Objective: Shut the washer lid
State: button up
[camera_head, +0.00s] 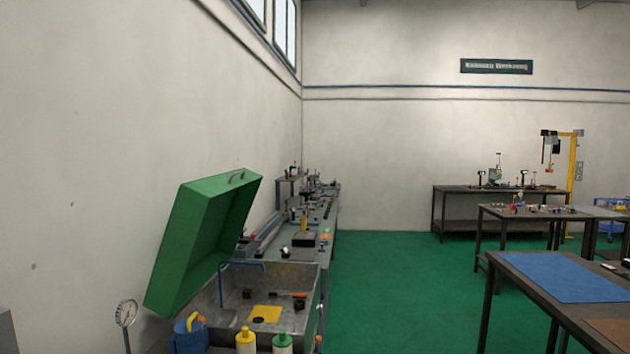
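The washer's green lid (206,236) stands raised and tilted back toward the left wall. It is a deep box shape with a dark handle (236,177) on its upper edge. Below and to its right is the open grey metal washer basin (228,312). A yellow piece (265,314) and several small dark and orange items lie in the basin. A blue bent pipe (240,266) rises at its back edge. My gripper is not in this view.
Yellow-topped (246,340) and green-topped (282,342) bottles, a blue container (188,336) and a dial gauge (126,313) stand in front of the basin. A cluttered bench (305,237) runs behind it. Green floor (400,290) is clear to the right, before dark tables (560,275).

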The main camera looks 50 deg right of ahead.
aim_at(214, 226)
jog(key=z, duration=1)
jog(key=i+l, duration=0.1)
jog(key=l, duration=0.55)
